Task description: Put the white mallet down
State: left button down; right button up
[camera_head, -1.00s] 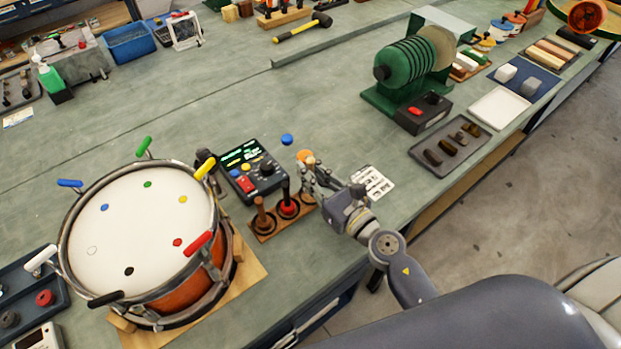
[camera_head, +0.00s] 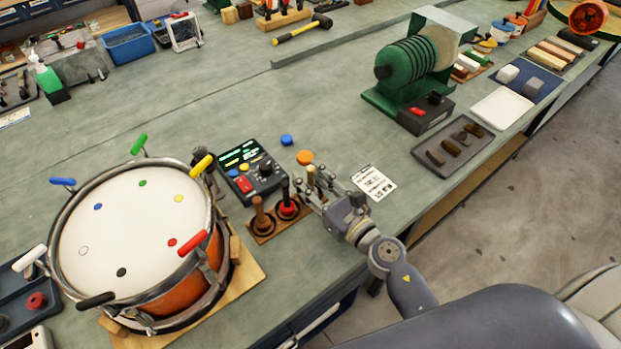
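My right gripper (camera_head: 312,190) is over the right end of the small wooden mallet stand (camera_head: 263,238), at the bench's front edge. It is around an upright stick with a tan top, which I take for the white mallet (camera_head: 311,175). The fingers seem closed on it. Its lower part is hidden by the fingers, so I cannot tell whether it touches the stand. A brown mallet (camera_head: 262,215) and a black-handled one with a red collar (camera_head: 288,205) stand upright in the stand. My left gripper is not in view.
A drum (camera_head: 133,235) with coloured pegs is at left. A control box (camera_head: 250,170) stands behind the stand. An orange disc (camera_head: 304,157) and a printed card (camera_head: 374,183) lie close to the gripper. A green machine (camera_head: 410,70) is farther back. The bench middle is clear.

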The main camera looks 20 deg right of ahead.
jog(key=shift+r, duration=0.25)
jog(key=b+v, duration=0.1)
jog(key=v, duration=0.2)
jog(key=b+v, duration=0.2)
jog(key=v, duration=0.2)
jog(key=b+v, duration=0.2)
jog(key=v, duration=0.1)
jog(key=shift+s+d+f, duration=0.1)
jog(key=shift+s+f, duration=0.2)
jog(key=shift+s+d+r, duration=0.25)
jog(key=shift+s, duration=0.4)
jog(key=shift+s, duration=0.1)
